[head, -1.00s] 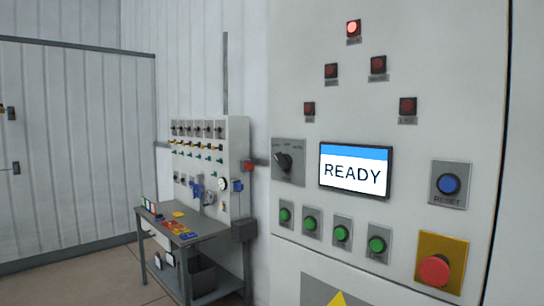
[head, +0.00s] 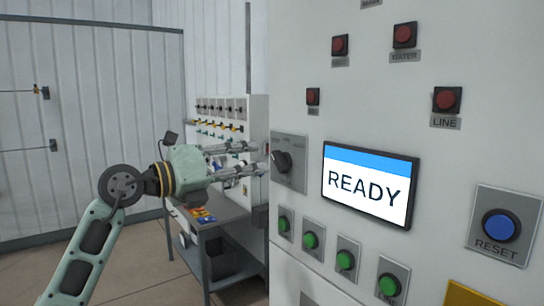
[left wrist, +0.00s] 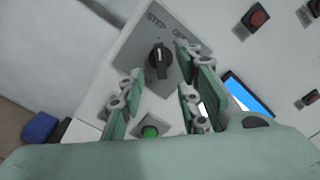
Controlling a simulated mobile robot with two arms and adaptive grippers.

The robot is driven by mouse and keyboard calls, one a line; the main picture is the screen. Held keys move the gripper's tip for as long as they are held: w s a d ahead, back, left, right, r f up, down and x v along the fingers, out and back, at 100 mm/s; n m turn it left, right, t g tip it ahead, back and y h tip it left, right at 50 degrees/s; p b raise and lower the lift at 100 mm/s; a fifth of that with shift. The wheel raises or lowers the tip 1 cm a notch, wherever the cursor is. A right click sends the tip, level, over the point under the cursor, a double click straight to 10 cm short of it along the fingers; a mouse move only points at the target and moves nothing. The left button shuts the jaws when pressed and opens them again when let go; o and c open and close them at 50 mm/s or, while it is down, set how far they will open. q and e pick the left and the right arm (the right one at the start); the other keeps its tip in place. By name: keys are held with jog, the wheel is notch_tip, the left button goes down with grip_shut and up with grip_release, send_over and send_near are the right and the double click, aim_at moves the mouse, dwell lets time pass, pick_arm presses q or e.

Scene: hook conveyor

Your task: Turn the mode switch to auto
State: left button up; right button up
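The mode switch is a black rotary knob (head: 282,161) on a grey plate (head: 296,176) at the left edge of the control panel, left of the screen. In the left wrist view its knob (left wrist: 160,60) shows ahead, between and beyond the fingers, with the words STEP and OFF readable on the plate. My left gripper (head: 261,159) is open, its fingers pointing right toward the knob. In the left wrist view the gripper (left wrist: 160,98) has clear space between its fingers and does not appear to touch the knob. My right gripper is not in view.
The screen (head: 370,185) reads READY. Green buttons (head: 310,240) line the panel below, and a blue RESET button (head: 500,225) is at right. A workbench (head: 225,225) with a tool board (head: 252,108) stands behind my left arm.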

aim_at(275, 161)
pick_arm(q)
jog(key=p+x, duration=0.1)
jog(key=x, duration=0.1)
jog(key=p+x, duration=0.1)
jog(key=x, duration=0.1)
jog(key=shift+d+r, duration=0.2)
jog(key=shift+r, duration=0.05)
jog(key=x, duration=0.1)
jog(key=p+x, duration=0.1)
jog(key=shift+w+d+f, duration=0.2)
jog(key=shift+d+f, duration=0.05)
jog(key=shift+a, duration=0.1)
grip_shut()
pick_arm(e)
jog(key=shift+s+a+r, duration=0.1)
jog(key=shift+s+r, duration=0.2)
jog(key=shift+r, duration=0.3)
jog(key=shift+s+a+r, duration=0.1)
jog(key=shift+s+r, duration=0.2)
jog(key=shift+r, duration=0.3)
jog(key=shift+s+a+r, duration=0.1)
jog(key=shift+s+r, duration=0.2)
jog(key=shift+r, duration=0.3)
